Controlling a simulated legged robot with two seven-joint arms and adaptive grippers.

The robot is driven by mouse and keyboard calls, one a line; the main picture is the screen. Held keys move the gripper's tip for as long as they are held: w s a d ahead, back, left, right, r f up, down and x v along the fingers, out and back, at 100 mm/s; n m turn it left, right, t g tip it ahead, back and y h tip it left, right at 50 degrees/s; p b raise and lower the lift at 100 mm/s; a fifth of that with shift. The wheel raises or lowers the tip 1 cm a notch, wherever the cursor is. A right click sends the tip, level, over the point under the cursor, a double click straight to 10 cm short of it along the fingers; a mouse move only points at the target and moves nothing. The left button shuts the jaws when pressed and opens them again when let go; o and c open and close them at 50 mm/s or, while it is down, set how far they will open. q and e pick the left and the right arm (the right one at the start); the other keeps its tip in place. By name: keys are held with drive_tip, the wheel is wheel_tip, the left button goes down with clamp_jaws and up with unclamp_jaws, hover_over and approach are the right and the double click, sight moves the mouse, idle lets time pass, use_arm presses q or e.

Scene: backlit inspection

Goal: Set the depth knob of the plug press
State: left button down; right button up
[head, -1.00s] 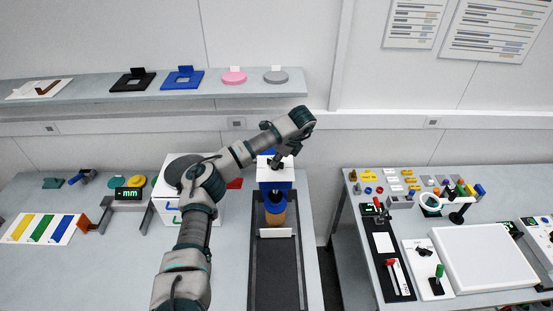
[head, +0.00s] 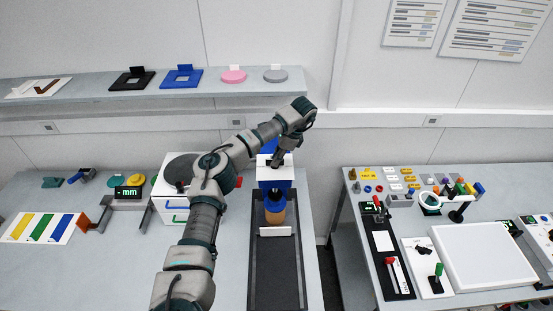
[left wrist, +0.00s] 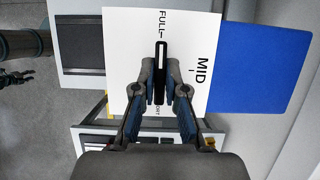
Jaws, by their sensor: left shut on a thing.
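The plug press (head: 276,174) stands in the middle of the head view, white on top with a blue body. In the left wrist view, its white top plate (left wrist: 124,50) carries the printed words FULL and MID and a partly covered label ending in ORT. The depth knob (left wrist: 160,70) is a black bar with a white line, lying along the picture's vertical, its upper end near FULL. My left gripper (left wrist: 160,98) is shut on the knob's lower part; it also shows at the press top in the head view (head: 276,163). A small dark gripper-like part (left wrist: 22,78), perhaps my right gripper, shows at the left edge.
A tan cylinder with a blue top (head: 275,208) stands under the press, at the dark track (head: 277,275).

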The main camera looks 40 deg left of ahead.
use_arm(q)
drive_tip(key=c, duration=1.2)
unclamp_jaws()
drive_tip(key=shift+w+a+f, duration=0.1)
drive_tip(key=shift+w, duration=0.05)
drive_tip(key=v, duration=1.2)
drive_tip(key=shift+w+a+f, duration=0.1)
drive_tip(key=shift+a+f, duration=0.05)
drive_tip(key=shift+a, duration=0.1)
